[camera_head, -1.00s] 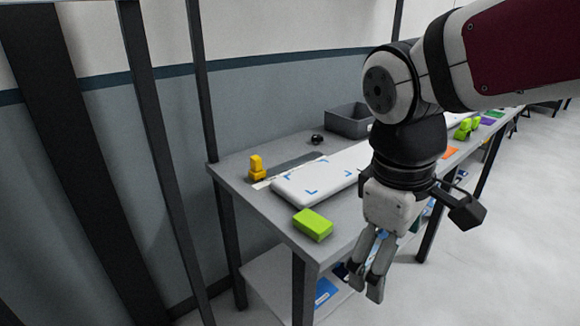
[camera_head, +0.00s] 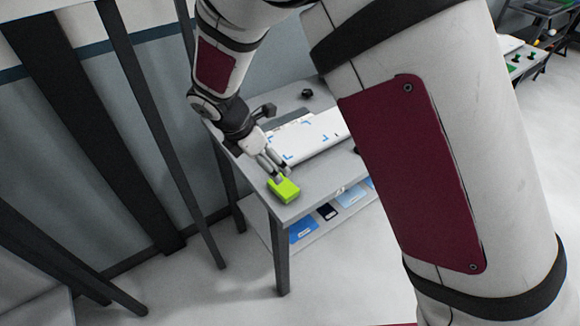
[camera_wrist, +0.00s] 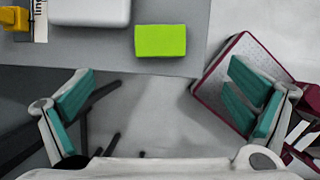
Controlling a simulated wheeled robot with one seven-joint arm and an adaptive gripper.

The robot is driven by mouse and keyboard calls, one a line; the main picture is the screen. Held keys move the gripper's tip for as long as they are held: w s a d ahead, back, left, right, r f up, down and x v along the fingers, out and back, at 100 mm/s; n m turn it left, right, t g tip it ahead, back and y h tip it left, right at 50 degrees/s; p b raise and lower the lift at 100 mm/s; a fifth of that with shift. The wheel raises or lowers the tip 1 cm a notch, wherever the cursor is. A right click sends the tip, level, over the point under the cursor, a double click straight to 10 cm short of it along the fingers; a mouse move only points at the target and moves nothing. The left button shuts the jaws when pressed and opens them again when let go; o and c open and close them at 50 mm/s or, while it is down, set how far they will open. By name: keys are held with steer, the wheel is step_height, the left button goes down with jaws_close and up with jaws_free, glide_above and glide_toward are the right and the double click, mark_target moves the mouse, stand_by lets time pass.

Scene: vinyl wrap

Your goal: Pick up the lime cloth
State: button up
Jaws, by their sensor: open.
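The lime cloth (camera_head: 284,189) is a bright green block-shaped piece lying flat near the front corner of the grey table. It also shows in the wrist view (camera_wrist: 160,41), close to the table's edge, ahead of my fingers and between their lines. My gripper (camera_head: 272,170) appears just behind the cloth in the head view. In the wrist view my gripper (camera_wrist: 162,108) has its teal-padded fingers spread wide, with nothing between them. Whether the fingers touch the cloth cannot be told from the head view; in the wrist view they are apart from it.
A white board (camera_head: 310,137) with blue corner marks lies on the table beside the cloth. A yellow object (camera_wrist: 14,18) and a ruler-like strip (camera_wrist: 40,20) are near it. Blue items (camera_head: 303,228) lie on the lower shelf. A dark upright post stands left of the table.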

glide_above(282, 186)
steer(key=a, duration=0.1)
steer(key=f, duration=0.5)
steer(key=f+p, duration=0.1)
steer(key=f, duration=0.2)
steer(key=shift+s+a+f, duration=0.1)
steer(key=shift+s+a, duration=0.1)
steer(key=shift+s, duration=0.2)
steer(key=shift+d+f, duration=0.15)
steer(key=shift+f, duration=0.4)
steer(key=shift+p+x, duration=0.65)
steer(key=shift+x, duration=1.4)
steer(key=shift+s, duration=0.1)
steer(key=c, duration=1)
